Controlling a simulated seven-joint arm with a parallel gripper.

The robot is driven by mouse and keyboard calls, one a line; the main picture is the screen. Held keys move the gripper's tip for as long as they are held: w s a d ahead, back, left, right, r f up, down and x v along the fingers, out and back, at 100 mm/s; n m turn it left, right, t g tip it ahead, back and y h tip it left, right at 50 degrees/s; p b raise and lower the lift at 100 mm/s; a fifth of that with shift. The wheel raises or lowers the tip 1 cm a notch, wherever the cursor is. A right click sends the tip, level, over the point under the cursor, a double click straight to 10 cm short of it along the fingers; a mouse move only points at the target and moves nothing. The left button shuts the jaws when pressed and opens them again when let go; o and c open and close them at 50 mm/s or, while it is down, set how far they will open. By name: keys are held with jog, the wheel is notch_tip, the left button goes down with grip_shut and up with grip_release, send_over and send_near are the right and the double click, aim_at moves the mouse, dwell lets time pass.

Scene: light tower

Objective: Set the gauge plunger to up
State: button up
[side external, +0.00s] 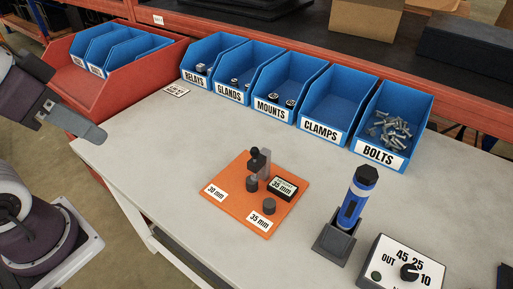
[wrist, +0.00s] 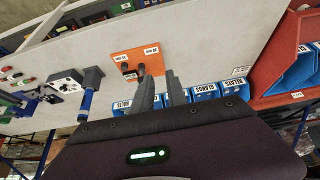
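The gauge (side external: 264,166) stands on an orange plate (side external: 232,197) on the grey table. It has a grey post and a dark plunger (side external: 254,153) with a round top, above a dark cylinder (side external: 252,184) near the 30 mm label. A second dark cylinder (side external: 269,207) stands near the 35 mm label. A small display (side external: 283,187) beside the post reads 35 mm. The plunger's exact height setting is hard to tell. My gripper (wrist: 162,80) is open and empty; the wrist view shows the orange plate (wrist: 122,56) beyond its fingertips. In the side view it hangs at the left, away from the gauge.
Blue bins of relays, glands, mounts, clamps and bolts (side external: 392,128) line the back. A blue tool (side external: 355,200) stands in a dark holder (side external: 336,239) right of the plate. A white dial box (side external: 385,272) is at front right. The table left of the plate is clear.

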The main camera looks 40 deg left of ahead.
jog(key=o, duration=0.4)
jog(key=shift+g, duration=0.3)
jog(key=r, duration=0.4)
jog(key=shift+w+d+r, duration=0.2)
jog(key=shift+d+r, duration=0.1)
jog(key=shift+d, duration=0.05)
jog(key=n+g+h, duration=0.6)
jog(key=n+h, duration=1.1)
jog(key=h, duration=0.1)
send_over(251, 148)
jog(key=a, duration=0.3)
jog(key=shift+n+t, duration=0.3)
jog(key=shift+n, duration=0.1)
jog(key=f, duration=2.4)
jog(key=shift+w, duration=0.25)
jog(key=d, duration=0.5)
jog(key=shift+d, duration=0.9)
grip_shut()
